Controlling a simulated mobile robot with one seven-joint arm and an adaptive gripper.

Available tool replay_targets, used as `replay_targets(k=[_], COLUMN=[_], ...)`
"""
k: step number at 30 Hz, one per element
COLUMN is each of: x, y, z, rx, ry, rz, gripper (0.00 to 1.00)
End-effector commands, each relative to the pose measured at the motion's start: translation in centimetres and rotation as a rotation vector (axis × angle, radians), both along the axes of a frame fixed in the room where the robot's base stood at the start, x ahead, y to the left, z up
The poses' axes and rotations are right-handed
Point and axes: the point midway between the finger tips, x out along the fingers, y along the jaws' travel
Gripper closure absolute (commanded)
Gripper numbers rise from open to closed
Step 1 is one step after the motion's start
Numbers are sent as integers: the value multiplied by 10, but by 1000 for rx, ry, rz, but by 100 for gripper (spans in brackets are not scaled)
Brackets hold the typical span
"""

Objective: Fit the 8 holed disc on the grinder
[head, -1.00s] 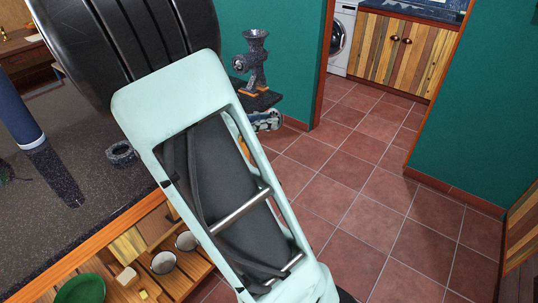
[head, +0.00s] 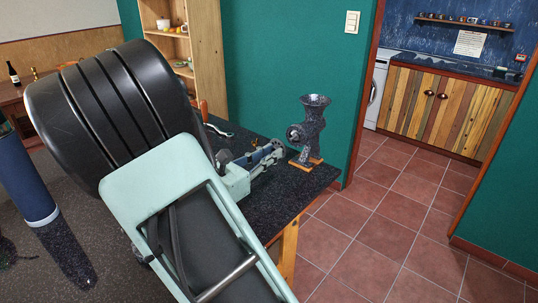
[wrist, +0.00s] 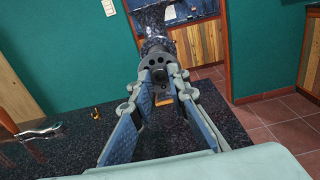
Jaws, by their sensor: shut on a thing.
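The dark speckled grinder (head: 312,125) stands upright on a wooden base at the right end of the dark table, funnel on top. In the wrist view its body (wrist: 153,20) is straight ahead, partly hidden by the disc and fingers. My gripper (head: 274,150) points at the grinder's round side opening. In the wrist view my blue-padded fingers (wrist: 160,78) are closed on the middle of the dark holed disc (wrist: 153,57). The disc faces the grinder and overlaps its front in the picture; I cannot tell whether they touch.
The dark speckled table (head: 290,195) has bare room in front of the grinder. A silver tool (wrist: 40,133) and a small yellow thing (wrist: 97,112) lie on it to the left. A green wall (head: 265,70) rises behind, with a wooden shelf (head: 205,60) against it.

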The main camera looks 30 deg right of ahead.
Motion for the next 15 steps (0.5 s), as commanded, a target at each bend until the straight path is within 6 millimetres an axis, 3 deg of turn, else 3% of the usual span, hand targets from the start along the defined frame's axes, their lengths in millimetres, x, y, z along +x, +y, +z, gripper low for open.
replay_targets(k=[15], x=[6], y=[-17], z=[-1], rx=[-4], ry=[-2], rz=[-1], gripper=[100])
